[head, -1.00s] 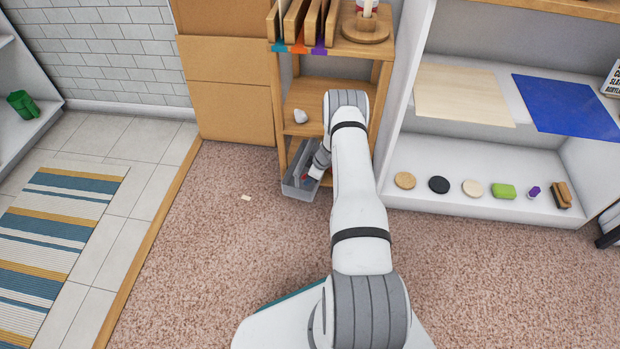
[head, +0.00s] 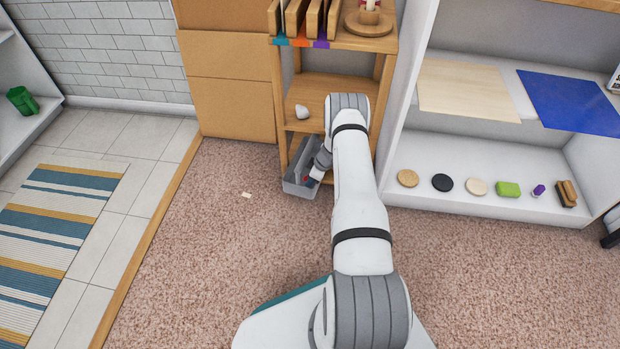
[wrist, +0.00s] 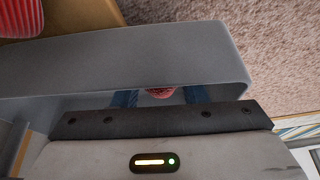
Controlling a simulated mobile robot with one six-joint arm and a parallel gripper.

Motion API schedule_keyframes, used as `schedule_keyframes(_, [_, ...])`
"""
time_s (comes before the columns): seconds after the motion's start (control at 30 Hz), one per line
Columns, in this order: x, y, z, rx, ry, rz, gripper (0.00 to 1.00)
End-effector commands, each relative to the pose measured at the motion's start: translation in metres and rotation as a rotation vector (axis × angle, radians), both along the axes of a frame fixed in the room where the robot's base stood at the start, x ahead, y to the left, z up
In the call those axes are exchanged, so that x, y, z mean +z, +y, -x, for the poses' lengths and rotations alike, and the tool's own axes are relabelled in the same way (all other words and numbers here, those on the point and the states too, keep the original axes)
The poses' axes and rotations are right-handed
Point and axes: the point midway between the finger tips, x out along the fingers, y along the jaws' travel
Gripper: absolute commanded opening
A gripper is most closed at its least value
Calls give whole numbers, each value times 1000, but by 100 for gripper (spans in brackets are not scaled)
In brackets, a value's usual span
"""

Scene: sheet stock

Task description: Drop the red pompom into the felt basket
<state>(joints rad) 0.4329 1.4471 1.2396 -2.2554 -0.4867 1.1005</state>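The grey felt basket (head: 290,187) stands at the foot of the wooden shelf unit in the head view. Its wall (wrist: 130,62) crosses the wrist view and hides part of my fingers. My gripper (wrist: 159,97) reaches down inside the basket, its two blue fingers apart. The red pompom (wrist: 160,92) shows between the fingers, with a gap on each side, partly hidden by the wall. I cannot tell whether it rests on the basket floor. In the head view my arm covers most of the gripper.
A small white object (head: 302,111) sits on the middle shelf (head: 318,90), above the basket. A red ribbed thing (wrist: 20,14) is at the wrist view's corner. A white shelf (head: 480,207) with several small items stands right. Carpet (head: 215,230) left of the basket is mostly clear.

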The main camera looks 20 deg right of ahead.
Motion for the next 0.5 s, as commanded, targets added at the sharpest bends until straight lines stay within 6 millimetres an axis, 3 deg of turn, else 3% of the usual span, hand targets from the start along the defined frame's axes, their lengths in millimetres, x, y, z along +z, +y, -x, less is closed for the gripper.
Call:
schedule_keyframes(0.27, [1, -1, 0, -1, 0, 0, 61])
schedule_keyframes(0.5, [2, -1, 0, -1, 0, 0, 61])
